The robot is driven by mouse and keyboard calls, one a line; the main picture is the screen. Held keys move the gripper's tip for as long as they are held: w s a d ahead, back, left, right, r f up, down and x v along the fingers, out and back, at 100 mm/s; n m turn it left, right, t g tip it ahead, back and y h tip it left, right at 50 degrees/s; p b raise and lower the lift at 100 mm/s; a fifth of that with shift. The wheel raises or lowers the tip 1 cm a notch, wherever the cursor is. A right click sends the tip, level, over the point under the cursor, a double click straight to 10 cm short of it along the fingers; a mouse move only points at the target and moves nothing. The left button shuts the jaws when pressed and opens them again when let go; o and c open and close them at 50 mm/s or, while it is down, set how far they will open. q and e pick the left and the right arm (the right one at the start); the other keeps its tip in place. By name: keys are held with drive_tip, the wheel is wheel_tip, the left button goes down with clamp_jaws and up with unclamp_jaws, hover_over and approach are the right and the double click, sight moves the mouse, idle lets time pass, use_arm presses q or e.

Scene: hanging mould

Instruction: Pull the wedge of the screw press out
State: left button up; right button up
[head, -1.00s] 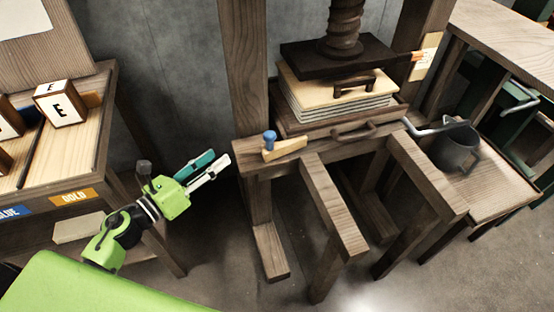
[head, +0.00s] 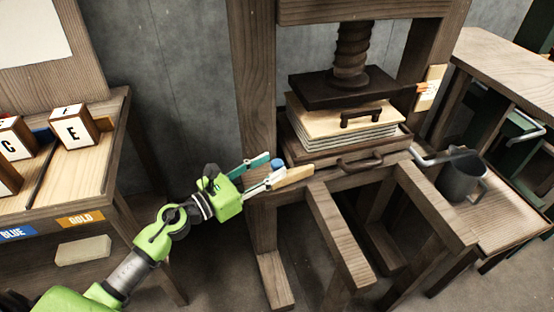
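The wedge (head: 296,175) is a pale wooden piece with a blue knob (head: 278,164). It lies at the left front of the screw press (head: 255,110), next to the left post. My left gripper (head: 277,164) comes in from the left with its teal and white fingers apart. The press has a dark screw (head: 352,50) and a dark plate (head: 345,88) above a pale handled board (head: 345,117) on a stack. My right gripper is out of view.
A drawer-like tray with a dark handle (head: 360,162) sits under the stack. A grey jug (head: 462,178) stands on a low wooden shelf at right. At left a table holds lettered blocks (head: 76,128). Wooden beams (head: 335,235) jut forward below the press.

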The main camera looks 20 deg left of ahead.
use_arm(q)
drive_tip(key=shift+x, duration=1.5)
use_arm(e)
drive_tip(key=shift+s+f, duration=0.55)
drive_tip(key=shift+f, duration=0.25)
use_arm(q)
clamp_jaws()
drive_tip(key=shift+s+a+f, duration=0.1)
drive_tip(key=shift+a, duration=0.05)
drive_tip(key=s+a+b, duration=0.1)
drive_tip(key=s+a, duration=0.1)
drive_tip(key=shift+a+b, duration=0.35)
drive_tip(key=shift+a, duration=0.05)
drive_tip(key=shift+s+a+b, duration=0.2)
drive_tip(key=shift+s+a, duration=0.2)
drive_tip(key=shift+a, duration=0.2)
drive_tip(key=shift+s+a+b, duration=0.15)
drive_tip(key=shift+s+a, duration=0.2)
drive_tip(key=shift+a, duration=0.25)
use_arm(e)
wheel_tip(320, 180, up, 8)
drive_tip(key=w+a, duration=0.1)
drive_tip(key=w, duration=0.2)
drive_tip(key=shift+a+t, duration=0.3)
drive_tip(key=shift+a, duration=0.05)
